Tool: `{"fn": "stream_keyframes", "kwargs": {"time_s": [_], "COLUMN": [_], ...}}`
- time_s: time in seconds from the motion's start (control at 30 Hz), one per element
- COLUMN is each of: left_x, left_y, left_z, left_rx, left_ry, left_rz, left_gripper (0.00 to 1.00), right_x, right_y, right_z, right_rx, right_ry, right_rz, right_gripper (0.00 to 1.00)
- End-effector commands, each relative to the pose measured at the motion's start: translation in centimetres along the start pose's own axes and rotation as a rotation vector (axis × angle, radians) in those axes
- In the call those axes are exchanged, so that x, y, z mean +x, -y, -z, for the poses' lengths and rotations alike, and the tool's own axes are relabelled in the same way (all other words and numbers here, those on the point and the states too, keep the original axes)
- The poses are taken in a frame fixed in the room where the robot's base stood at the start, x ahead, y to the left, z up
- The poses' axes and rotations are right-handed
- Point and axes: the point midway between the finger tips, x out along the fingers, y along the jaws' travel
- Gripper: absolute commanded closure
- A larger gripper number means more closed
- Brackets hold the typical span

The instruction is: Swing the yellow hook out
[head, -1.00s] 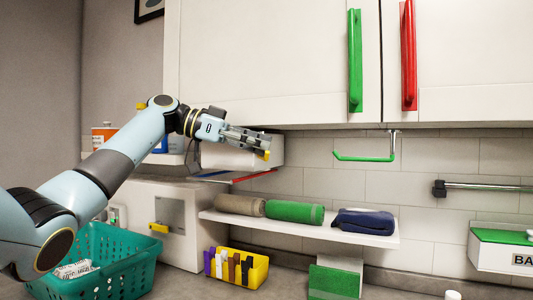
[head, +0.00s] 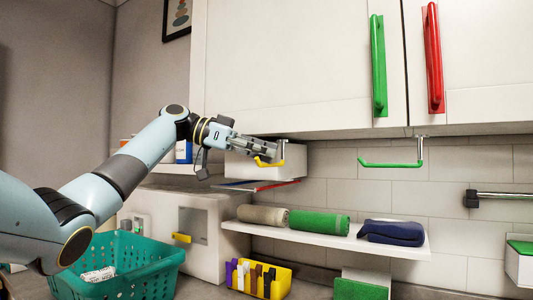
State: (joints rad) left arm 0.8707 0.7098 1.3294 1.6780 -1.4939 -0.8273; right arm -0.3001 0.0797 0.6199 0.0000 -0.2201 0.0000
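The yellow hook (head: 269,163) hangs from a grey bracket below the left part of the wall cabinet in the head view. Its low arm points left in the picture and ends in a small upturned tip. My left gripper (head: 276,151) is at the hook, its fingers pointing right and overlapping the hook's upper part. I cannot tell whether the fingers touch the hook or how far apart they are. My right gripper is not in view.
A green hook (head: 393,164) hangs under the cabinet further right. Green (head: 378,66) and red (head: 433,58) handles are on the cabinet doors. Below, a shelf (head: 330,237) holds rolled and folded towels. A teal basket (head: 150,270) stands under my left arm.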

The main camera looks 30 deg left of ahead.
Motion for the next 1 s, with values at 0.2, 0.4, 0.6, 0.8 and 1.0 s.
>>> {"fn": "stream_keyframes", "kwargs": {"time_s": [0.2, 0.4, 0.6, 0.8, 1.0], "left_x": [0.0, 0.0, -0.3, -0.7, -0.7], "left_y": [0.1, 0.0, -0.5, -1.3, -1.4], "left_z": [-0.1, -0.1, -0.4, -0.5, -0.1], "left_rx": [-0.002, -0.001, -0.001, -0.002, -0.002], "left_ry": [0.003, 0.003, 0.004, 0.005, 0.004], "left_rz": [0.001, 0.001, 0.003, 0.000, 0.000], "left_gripper": [1.00, 1.00, 1.00, 1.00, 1.00], "right_x": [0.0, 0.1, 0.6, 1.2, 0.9], "right_y": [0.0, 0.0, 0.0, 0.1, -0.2], "right_z": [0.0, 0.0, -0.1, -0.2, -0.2], "right_rx": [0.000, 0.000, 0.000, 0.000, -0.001], "right_ry": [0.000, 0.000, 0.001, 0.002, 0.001], "right_rz": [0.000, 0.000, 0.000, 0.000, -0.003], "right_gripper": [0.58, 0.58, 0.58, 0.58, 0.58]}}
